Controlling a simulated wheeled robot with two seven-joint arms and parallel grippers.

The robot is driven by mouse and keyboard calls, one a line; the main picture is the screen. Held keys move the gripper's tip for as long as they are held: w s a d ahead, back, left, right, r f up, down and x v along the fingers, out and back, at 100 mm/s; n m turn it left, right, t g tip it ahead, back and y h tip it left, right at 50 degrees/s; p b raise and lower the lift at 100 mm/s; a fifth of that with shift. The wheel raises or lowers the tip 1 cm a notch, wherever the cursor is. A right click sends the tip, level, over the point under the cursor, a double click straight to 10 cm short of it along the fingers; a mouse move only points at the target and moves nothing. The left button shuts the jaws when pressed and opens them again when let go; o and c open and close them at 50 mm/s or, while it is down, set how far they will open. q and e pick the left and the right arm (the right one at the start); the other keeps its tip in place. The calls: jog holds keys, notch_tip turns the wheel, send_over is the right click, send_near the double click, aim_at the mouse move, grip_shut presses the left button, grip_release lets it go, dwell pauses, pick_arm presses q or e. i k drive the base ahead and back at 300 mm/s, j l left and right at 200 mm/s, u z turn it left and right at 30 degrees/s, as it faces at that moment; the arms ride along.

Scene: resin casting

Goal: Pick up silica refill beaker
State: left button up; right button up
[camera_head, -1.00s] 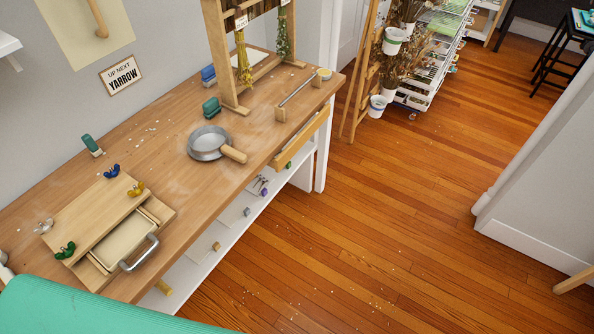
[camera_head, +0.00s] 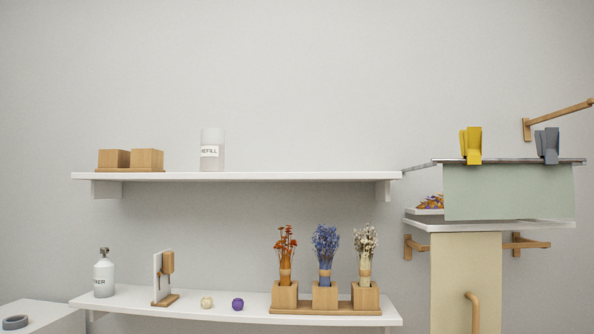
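A pale, translucent cylindrical beaker (camera_head: 212,138) with a white label stands upright on the upper white shelf (camera_head: 290,176). The readable part of its label says "EFILL". It stands just right of two wooden blocks, apart from them. Neither of my grippers shows in the current view.
Two wooden blocks (camera_head: 131,159) sit left of the beaker; the shelf right of it is clear. The lower shelf (camera_head: 230,310) holds a white bottle (camera_head: 104,273), a small wooden stand (camera_head: 165,277), two balls and dried flowers in wooden blocks (camera_head: 325,297). Clips (camera_head: 471,145) grip a panel at right.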

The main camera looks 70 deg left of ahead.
aim_at(213, 142)
jog(key=u, duration=0.9)
jog(key=l+u, duration=0.1)
jog(key=u, duration=0.35)
jog(key=k+u, duration=0.1)
jog(key=u, duration=1.3)
